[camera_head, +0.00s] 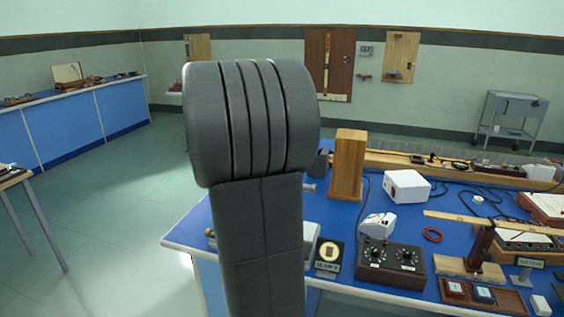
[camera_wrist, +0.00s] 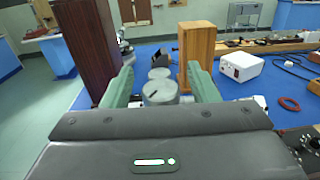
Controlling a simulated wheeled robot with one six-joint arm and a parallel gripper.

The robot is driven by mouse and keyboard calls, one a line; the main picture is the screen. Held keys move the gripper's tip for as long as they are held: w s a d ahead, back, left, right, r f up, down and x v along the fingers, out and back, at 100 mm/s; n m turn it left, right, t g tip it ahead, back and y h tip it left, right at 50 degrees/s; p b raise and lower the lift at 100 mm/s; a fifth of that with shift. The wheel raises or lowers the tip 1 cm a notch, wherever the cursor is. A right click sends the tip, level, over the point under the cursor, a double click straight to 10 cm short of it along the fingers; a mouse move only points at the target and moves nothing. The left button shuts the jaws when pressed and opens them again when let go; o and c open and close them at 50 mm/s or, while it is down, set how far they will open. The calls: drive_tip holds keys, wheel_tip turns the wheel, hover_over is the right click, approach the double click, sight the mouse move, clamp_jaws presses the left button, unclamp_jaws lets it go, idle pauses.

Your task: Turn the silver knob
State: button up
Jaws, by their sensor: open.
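The silver knob (camera_wrist: 160,93) is a short round grey cylinder with a dark pointer line on its face. In the wrist view it sits in the middle, with another round silver part (camera_wrist: 159,73) just behind it. My gripper (camera_wrist: 161,78) is open, with one green finger to the left of the knob and one to the right. Gaps seem to show between the fingers and the knob, but I cannot tell if either touches it. In the head view my arm hides the gripper and the knob.
A wooden block (camera_head: 349,165) stands upright close right of my arm on the blue bench (camera_head: 345,216). A dark brown upright (camera_wrist: 90,45) stands close left in the wrist view.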

drive_tip(key=shift+w+d, duration=0.3)
drive_tip(key=shift+w, duration=0.35)
drive_tip(key=c, duration=1)
drive_tip(key=b, duration=0.2)
drive_tip(key=shift+f+n+y+b, duration=0.25)
drive_tip(key=shift+n+y+b, duration=0.05)
drive_tip(key=shift+y+b, duration=0.1)
